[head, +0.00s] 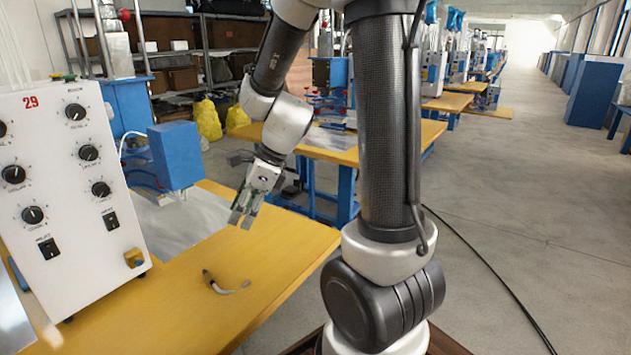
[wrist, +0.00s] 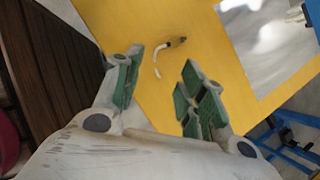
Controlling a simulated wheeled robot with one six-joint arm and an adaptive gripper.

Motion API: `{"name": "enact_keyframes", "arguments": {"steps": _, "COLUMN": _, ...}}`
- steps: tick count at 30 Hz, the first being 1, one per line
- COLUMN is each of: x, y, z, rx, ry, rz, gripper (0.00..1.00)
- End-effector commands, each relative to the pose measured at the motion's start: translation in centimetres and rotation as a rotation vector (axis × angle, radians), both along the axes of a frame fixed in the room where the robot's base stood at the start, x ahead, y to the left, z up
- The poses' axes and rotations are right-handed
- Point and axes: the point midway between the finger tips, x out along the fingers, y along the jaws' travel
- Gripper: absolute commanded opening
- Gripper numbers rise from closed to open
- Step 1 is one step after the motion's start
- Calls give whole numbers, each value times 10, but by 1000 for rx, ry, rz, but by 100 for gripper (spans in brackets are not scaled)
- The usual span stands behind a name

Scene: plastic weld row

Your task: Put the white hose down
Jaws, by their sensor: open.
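The white hose (head: 222,290) lies on the yellow tabletop (head: 278,258), near its front part. It is a short curved white piece with a dark fitting at one end, and a small greyish bit lies close to its other end. My gripper (head: 244,214) is open and empty above the table, apart from the hose and farther back in the head view. In the wrist view the hose (wrist: 158,54) shows on the table beyond the gap between the two green-padded fingers of my gripper (wrist: 161,72). Nothing is held between them.
A white control box (head: 75,200) marked 29 stands on the table at left. A blue press head (head: 175,157) is beside it, over a shiny sheet (head: 185,222). Another yellow table (head: 330,145) stands behind. The tabletop around the hose is clear. Open floor lies at right.

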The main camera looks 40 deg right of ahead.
Motion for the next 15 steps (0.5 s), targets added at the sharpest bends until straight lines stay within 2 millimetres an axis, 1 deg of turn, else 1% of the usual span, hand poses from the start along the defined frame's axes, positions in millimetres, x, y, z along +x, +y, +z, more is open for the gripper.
{"name": "enact_keyframes", "arguments": {"steps": 1, "x": -18, "y": -5, "z": 23, "rx": -76, "ry": -98, "rz": 186, "gripper": 41}}
{"name": "enact_keyframes", "arguments": {"steps": 2, "x": -29, "y": -9, "z": 33, "rx": -130, "ry": -151, "rz": 311, "gripper": 41}}
{"name": "enact_keyframes", "arguments": {"steps": 3, "x": -44, "y": -15, "z": 47, "rx": -203, "ry": -222, "rz": 477, "gripper": 41}}
{"name": "enact_keyframes", "arguments": {"steps": 5, "x": -68, "y": -26, "z": 65, "rx": -318, "ry": -316, "rz": 724, "gripper": 41}}
{"name": "enact_keyframes", "arguments": {"steps": 6, "x": -83, "y": -34, "z": 75, "rx": -396, "ry": -370, "rz": 884, "gripper": 41}}
{"name": "enact_keyframes", "arguments": {"steps": 8, "x": -105, "y": -46, "z": 88, "rx": -509, "ry": -436, "rz": 1114, "gripper": 41}}
{"name": "enact_keyframes", "arguments": {"steps": 9, "x": -118, "y": -54, "z": 95, "rx": -582, "ry": -469, "rz": 1256, "gripper": 41}}
{"name": "enact_keyframes", "arguments": {"steps": 12, "x": -145, "y": -73, "z": 109, "rx": -734, "ry": -512, "rz": 1554, "gripper": 41}}
{"name": "enact_keyframes", "arguments": {"steps": 15, "x": -163, "y": -87, "z": 117, "rx": -836, "ry": -522, "rz": 1759, "gripper": 41}}
